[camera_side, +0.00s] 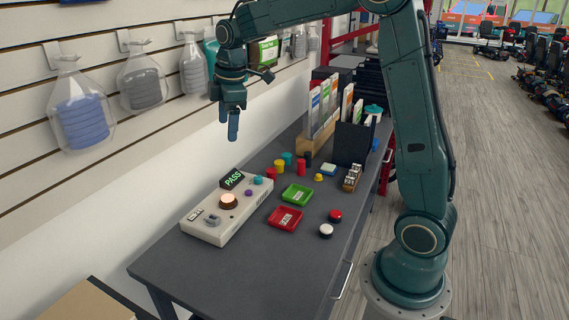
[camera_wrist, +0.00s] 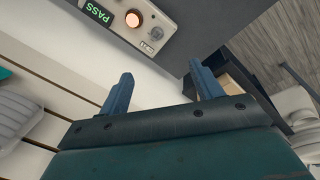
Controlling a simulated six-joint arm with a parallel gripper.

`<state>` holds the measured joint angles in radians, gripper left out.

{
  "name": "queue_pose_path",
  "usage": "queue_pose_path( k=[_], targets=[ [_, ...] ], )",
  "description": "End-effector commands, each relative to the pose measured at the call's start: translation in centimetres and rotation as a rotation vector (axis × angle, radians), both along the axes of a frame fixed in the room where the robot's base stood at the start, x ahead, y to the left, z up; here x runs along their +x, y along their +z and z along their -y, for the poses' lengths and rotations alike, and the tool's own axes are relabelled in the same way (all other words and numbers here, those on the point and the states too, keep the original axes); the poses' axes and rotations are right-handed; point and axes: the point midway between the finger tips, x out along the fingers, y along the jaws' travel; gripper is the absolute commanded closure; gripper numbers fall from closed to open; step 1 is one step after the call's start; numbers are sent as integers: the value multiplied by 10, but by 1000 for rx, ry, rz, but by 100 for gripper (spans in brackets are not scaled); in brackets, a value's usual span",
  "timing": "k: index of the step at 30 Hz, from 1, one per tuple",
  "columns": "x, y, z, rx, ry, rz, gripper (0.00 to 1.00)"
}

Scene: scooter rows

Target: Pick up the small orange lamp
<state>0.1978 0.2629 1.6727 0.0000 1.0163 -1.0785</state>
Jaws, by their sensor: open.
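The small orange lamp (camera_side: 228,201) glows on top of a long beige control box (camera_side: 212,226), in a dark ring. In the wrist view the lamp (camera_wrist: 133,18) shows near the top edge, on the box (camera_wrist: 160,28). My gripper (camera_side: 231,130) hangs fingers-down in the air, well above the box and the table. In the wrist view my gripper (camera_wrist: 161,78) has its two fingers wide apart with nothing between them. The lamp is apart from the fingers.
A green PASS display (camera_side: 232,180) stands beside the lamp. A green tray (camera_side: 297,194), a red tray (camera_side: 285,218) and a dark file holder (camera_side: 352,146) share the grey table (camera_side: 190,266). A slatted wall with hanging bottles (camera_side: 80,110) borders the left. The table's near end is clear.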

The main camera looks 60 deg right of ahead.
Motion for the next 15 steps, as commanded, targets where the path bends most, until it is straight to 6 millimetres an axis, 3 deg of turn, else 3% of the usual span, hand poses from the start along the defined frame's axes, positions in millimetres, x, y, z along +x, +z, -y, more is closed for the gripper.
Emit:
queue_pose_path(
  k=[6, 15],
  targets=[
    [40, -38, 25, -17, 137, -57, 35],
    [82, -100, 60, -24, 333, -126, 35]
  ],
)
